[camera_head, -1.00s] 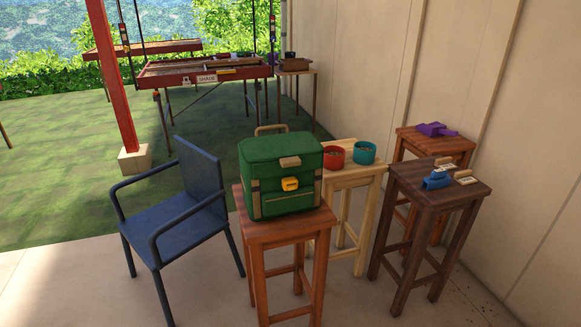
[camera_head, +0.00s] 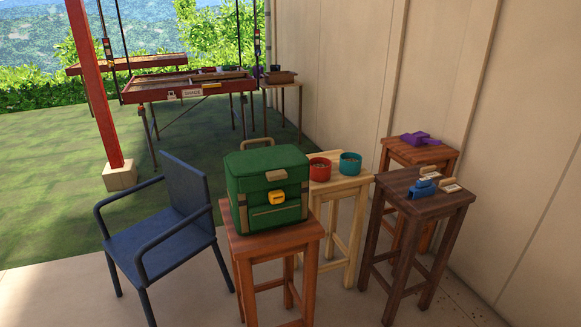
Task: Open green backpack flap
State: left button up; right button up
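The green backpack (camera_head: 262,212) stands upright on a reddish wooden stool (camera_head: 262,246) in the middle of the head view. Its green top flap (camera_head: 266,160) is down and closed over the body. A tan tab (camera_head: 276,175) sits at the flap's front edge, and a yellow buckle (camera_head: 277,197) is on the front below it. A tan handle loop rises behind the top. Neither of my grippers shows in the view.
A blue armchair (camera_head: 160,241) stands close on the left. A pale stool (camera_head: 340,186) with a red bowl (camera_head: 320,169) and a teal bowl (camera_head: 350,163) is behind right. A dark stool (camera_head: 424,208) holds a blue tool (camera_head: 422,189). The wall bounds the right.

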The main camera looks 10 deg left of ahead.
aim_at(259, 169)
jog(key=i+l+u, duration=0.35)
jog(key=i, duration=0.25)
jog(key=i+l+u, duration=0.35)
jog(key=i+l, duration=0.2)
jog(key=l, duration=0.1)
